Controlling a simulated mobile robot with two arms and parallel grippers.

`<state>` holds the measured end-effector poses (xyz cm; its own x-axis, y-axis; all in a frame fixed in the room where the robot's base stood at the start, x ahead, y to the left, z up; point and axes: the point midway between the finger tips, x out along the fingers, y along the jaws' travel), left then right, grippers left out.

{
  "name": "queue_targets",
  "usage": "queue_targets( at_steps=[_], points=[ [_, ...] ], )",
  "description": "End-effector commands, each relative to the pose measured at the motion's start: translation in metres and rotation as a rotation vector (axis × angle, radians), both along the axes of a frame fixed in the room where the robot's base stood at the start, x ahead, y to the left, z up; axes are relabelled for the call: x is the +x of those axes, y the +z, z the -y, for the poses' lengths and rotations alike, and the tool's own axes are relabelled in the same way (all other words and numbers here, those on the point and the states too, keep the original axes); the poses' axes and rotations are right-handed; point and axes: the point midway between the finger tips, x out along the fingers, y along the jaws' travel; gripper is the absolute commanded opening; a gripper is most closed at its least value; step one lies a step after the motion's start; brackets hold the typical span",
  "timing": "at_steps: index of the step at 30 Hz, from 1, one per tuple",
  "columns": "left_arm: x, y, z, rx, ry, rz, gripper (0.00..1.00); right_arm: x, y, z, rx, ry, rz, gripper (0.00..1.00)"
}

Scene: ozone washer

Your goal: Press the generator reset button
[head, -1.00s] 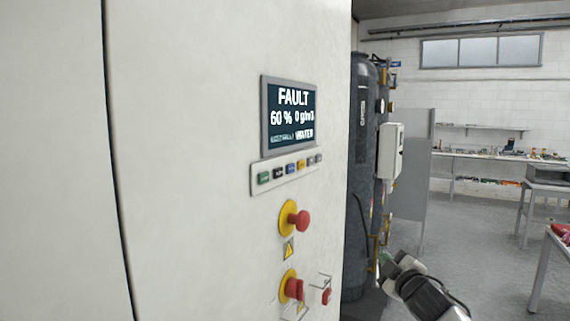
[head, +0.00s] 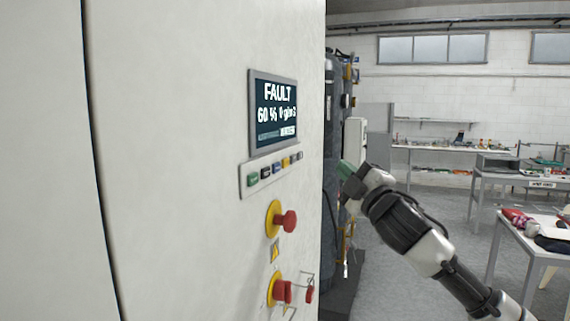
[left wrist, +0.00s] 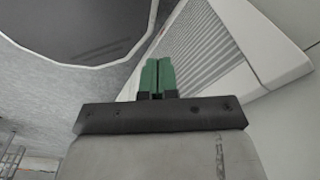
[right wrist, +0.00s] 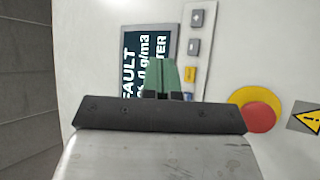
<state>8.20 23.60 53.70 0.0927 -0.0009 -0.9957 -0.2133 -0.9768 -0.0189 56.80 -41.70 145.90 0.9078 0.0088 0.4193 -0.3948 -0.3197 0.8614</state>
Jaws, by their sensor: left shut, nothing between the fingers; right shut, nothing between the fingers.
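The generator cabinet's pale front (head: 200,110) carries a dark display (head: 274,110) reading FAULT and 60 %. Under it is a strip of several small coloured buttons (head: 270,170); their labels are too small to read, so I cannot tell which is reset. The strip's far buttons (right wrist: 193,47) also show in the right wrist view beside the display (right wrist: 140,75). My right gripper (head: 347,170) is shut and empty, right of the cabinet's edge in the head view. My left gripper (left wrist: 157,72) is shut and empty.
A red mushroom button on a yellow ring (head: 288,221) sits below the strip, with a red switch (head: 281,291) lower down. A dark tank (head: 332,130) stands behind the cabinet. Tables with items (head: 535,225) stand at the right; floor between is open.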

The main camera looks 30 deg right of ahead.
Motion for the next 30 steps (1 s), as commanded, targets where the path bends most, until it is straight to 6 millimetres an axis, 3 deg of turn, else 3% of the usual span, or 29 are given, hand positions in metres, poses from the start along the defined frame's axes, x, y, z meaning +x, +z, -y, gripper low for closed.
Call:
queue_targets(
  at_steps=[7, 21, 30],
  points=[
    [0.000, 0.006, 0.002, -0.003, 0.001, -0.001, 0.00, 0.007, 0.002, -0.005, 0.004, 0.001, 0.001, 0.00],
    [-0.001, 0.026, 0.002, -0.003, 0.001, -0.001, 0.00, 0.054, 0.002, -0.046, 0.005, 0.002, 0.000, 0.00],
    [-0.001, 0.030, 0.002, -0.003, 0.001, -0.001, 0.00, 0.067, 0.000, -0.057, 0.001, 0.000, 0.000, 0.00]
  ],
)
